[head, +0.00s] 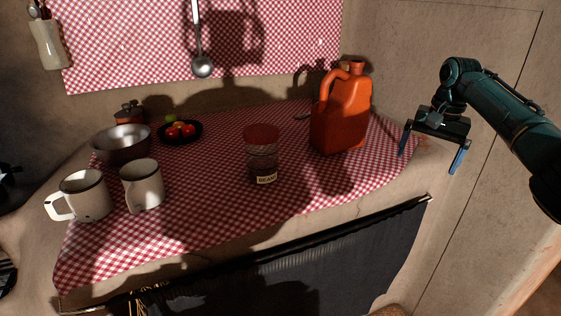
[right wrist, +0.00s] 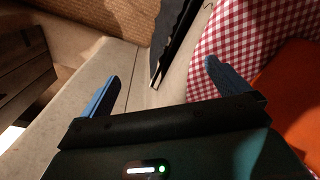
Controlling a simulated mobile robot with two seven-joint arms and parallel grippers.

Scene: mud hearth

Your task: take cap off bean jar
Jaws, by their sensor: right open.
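The bean jar (head: 262,160) stands upright on the checked cloth near the middle of the head view, with a label at its base. Its red-brown cap (head: 262,134) sits on top of it. My right gripper (head: 430,157) is open and empty at the right end of the counter, well to the right of the jar, with the orange jug between them. Its two blue fingers (right wrist: 155,80) show spread apart in the right wrist view, with nothing between them. The jar is not in the right wrist view. My left gripper is not in view.
An orange jug (head: 342,112) stands between jar and right gripper. Two mugs (head: 142,185) (head: 82,196), a metal bowl (head: 122,144) and a dark plate of red fruit (head: 180,132) stand left. A ladle (head: 201,66) hangs behind. Cloth in front of the jar is clear.

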